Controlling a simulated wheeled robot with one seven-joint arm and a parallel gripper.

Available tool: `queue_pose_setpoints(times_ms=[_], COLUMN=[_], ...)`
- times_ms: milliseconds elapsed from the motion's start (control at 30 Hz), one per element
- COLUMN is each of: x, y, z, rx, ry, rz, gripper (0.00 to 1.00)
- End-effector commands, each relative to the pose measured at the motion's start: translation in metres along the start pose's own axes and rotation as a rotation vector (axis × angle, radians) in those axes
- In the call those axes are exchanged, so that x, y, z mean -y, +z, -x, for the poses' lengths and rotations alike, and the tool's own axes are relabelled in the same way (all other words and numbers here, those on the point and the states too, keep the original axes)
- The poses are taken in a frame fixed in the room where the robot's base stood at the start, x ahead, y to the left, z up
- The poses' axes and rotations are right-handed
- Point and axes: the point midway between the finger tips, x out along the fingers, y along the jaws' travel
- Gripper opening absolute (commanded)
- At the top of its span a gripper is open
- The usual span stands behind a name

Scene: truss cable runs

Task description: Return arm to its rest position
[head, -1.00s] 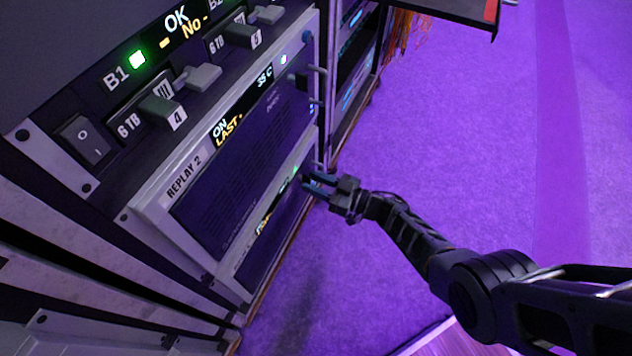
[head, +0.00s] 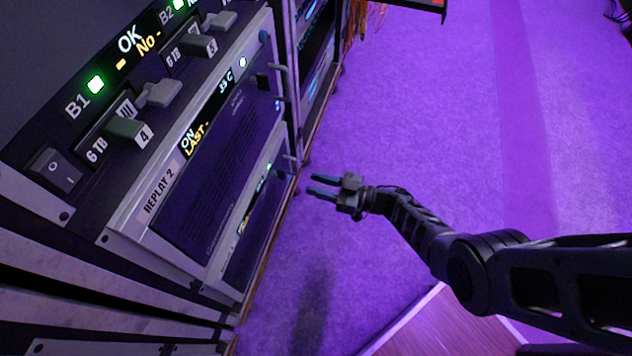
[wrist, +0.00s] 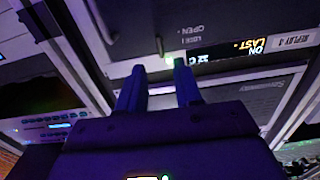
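My gripper (head: 323,188) hangs over the purple carpet in the head view, to the right of the equipment rack. Its two fingers are apart with nothing between them. The fingers point left toward the rack's lower unit and do not appear to touch it.
The rack holds the REPLAY 2 unit (head: 205,180), a rocker switch (head: 55,170) and drive latches (head: 122,130). Orange cables (head: 362,18) hang at the back. The purple carpet (head: 430,110) is clear. A wooden floor panel (head: 445,325) lies at the bottom.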

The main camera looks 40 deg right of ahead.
Motion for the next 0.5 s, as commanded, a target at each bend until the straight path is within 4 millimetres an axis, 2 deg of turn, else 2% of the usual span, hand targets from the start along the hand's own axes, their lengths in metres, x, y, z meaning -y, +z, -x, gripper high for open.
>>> queue_pose_setpoints(times_ms=[367, 500], x=[0.002, 0.018], y=[0.0, 0.002], z=[0.0, -0.002], rx=[-0.001, -0.012], ry=[0.003, 0.04], rz=[0.002, 0.022], gripper=[0.34, 0.34])
